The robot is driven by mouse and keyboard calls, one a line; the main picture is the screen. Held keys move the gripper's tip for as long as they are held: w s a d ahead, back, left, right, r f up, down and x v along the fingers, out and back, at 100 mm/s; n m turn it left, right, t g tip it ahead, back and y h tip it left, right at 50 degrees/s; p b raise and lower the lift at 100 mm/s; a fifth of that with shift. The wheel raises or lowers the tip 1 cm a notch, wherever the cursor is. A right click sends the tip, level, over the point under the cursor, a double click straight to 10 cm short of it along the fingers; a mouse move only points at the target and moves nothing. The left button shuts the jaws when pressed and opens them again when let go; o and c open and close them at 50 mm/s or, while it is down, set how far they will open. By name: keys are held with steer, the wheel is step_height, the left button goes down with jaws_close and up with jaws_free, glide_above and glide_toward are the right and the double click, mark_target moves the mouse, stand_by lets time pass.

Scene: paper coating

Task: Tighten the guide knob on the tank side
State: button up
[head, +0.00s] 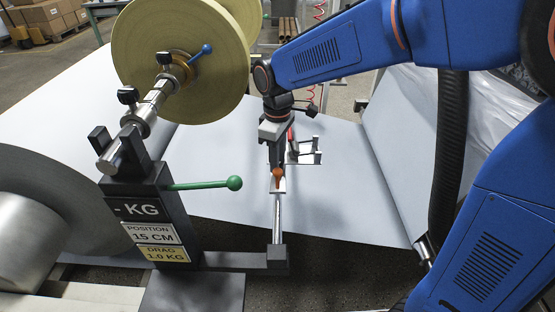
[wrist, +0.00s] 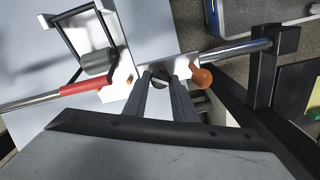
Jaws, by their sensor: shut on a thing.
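My gripper (head: 276,163) points down over a metal guide bracket (head: 278,187) on a round steel bar (head: 277,218). In the wrist view my gripper (wrist: 159,82) has its two fingers closed around a small dark knob (wrist: 159,83) on the bracket's pale plate. The fingers hide most of this knob, so how tight it is cannot be seen. An orange rounded knob (wrist: 201,77) sits just right of the fingers and outside them. The orange knob also shows below my gripper in the head view (head: 278,178).
A stand (head: 148,212) with a green-knobbed lever (head: 234,183) and a large yellowish roll (head: 181,55) are on the left. A red-sleeved bar (wrist: 80,88) and a wire frame with a grey roller (wrist: 98,61) lie close to the fingers. White paper (head: 222,150) spreads behind.

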steer(key=m, duration=0.6)
steer(key=shift+m, duration=0.3)
steer(key=m, duration=0.6)
stand_by(0.4)
steer(key=o, duration=0.8)
steer(key=shift+c, duration=0.2)
steer(key=shift+r, duration=0.15)
step_height(320, 180, up, 17)
steer(key=shift+d+r, duration=0.1)
